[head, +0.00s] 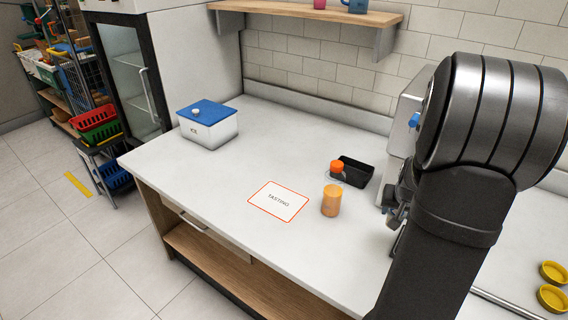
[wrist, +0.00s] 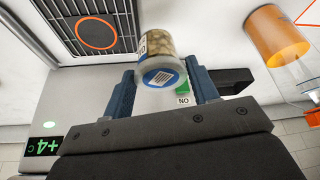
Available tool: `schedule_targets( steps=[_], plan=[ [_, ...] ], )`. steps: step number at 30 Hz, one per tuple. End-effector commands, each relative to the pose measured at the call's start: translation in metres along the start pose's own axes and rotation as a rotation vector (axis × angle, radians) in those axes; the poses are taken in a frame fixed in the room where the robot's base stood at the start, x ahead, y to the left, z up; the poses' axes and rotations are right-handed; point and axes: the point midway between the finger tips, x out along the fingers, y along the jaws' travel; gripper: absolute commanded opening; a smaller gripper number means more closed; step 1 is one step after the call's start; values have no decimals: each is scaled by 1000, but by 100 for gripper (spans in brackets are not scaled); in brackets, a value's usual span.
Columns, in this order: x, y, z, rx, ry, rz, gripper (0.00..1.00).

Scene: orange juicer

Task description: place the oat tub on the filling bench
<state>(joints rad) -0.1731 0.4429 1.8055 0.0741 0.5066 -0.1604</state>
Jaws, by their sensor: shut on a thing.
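The oat tub (wrist: 158,48) is a small clear tub of pale oats with a blue round label, seen in the wrist view. My gripper (wrist: 163,78) is shut on it, with one blue finger on each side. In the head view my arm covers most of the gripper and the tub cannot be made out. A long white counter (head: 240,255) fills the middle of the head view; no sign on it names it as the filling bench.
A white TASTING card (head: 278,201) with an orange border lies on the counter. A blue-lidded box (head: 208,124) stands at the back left. The front left is clear.

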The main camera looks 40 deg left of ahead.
Motion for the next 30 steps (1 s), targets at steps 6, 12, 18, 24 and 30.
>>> schedule_targets(
  steps=[6, 12, 18, 24, 30],
  plan=[
    [-18, -96, 8, -217, 2, -90, 31],
    [-36, -159, 21, -377, 4, -156, 31],
    [-45, -190, 28, -459, 4, -192, 31],
    [-32, -220, 34, -479, 1, -199, 31],
    [-6, -266, 41, -478, 1, -199, 31]
  ],
)
